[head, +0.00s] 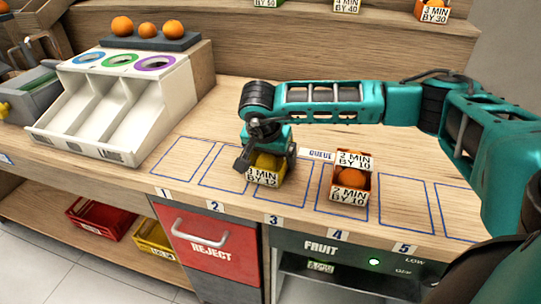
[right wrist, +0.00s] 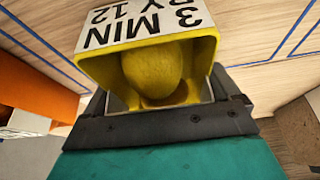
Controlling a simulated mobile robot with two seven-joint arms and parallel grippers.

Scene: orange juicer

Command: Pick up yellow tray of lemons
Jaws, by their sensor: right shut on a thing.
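The yellow tray (head: 262,178) carries a white label reading "3 MIN BY 12" and is at the middle of the counter, around the outlined spots 2 and 3. My right gripper (head: 266,160) is over it from above, with a finger on each side, shut on it. In the right wrist view the tray (right wrist: 207,62) sits between the fingers of my right gripper (right wrist: 175,105), with a yellow lemon (right wrist: 152,72) inside. Whether the tray touches the counter cannot be told. My left gripper is not in view.
An orange tray (head: 350,187) labelled "2 MIN BY 10" stands close by on the right at spot 4. A white sorting bin (head: 120,100) stands at left. The outlined spots 1 (head: 183,165) and 5 (head: 405,200) are clear. A red reject door (head: 210,235) is below.

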